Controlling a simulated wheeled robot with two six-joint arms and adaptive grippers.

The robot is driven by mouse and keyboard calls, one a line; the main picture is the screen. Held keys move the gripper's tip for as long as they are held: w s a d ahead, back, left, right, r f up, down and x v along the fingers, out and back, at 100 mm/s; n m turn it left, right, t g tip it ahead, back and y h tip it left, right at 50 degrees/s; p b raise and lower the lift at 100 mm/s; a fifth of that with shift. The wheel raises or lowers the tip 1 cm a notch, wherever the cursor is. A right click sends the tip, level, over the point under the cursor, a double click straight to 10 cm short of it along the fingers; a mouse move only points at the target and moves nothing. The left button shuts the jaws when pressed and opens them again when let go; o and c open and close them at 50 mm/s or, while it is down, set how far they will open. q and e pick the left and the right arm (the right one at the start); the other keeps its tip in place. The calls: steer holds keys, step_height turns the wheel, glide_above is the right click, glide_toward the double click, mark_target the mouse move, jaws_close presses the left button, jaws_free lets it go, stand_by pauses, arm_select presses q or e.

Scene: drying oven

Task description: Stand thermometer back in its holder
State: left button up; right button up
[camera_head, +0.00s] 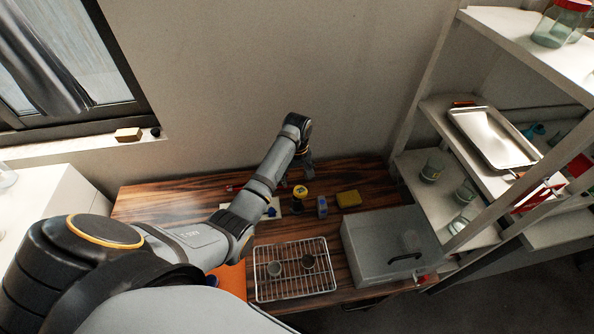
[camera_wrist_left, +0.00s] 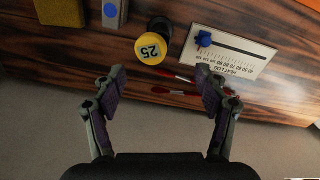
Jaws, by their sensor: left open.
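Two thin red-and-dark pieces lie on the wooden table in the left wrist view, a nearer one (camera_wrist_left: 172,91) and a farther one (camera_wrist_left: 176,75). One may be the thermometer, lying flat; I cannot tell them apart surely. My left gripper (camera_wrist_left: 160,80) is open and empty, its fingertips on either side of these pieces in the picture. In the head view the left gripper (camera_head: 307,170) hangs over the table's back edge.
A wire rack (camera_head: 292,290), a grey oven-like box (camera_head: 390,246) and shelves (camera_head: 470,150) are further right.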

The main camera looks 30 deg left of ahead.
arm_select(q)
step_height(320, 180, up, 5)
steer(key=shift+f, duration=0.1)
stand_by(0.7)
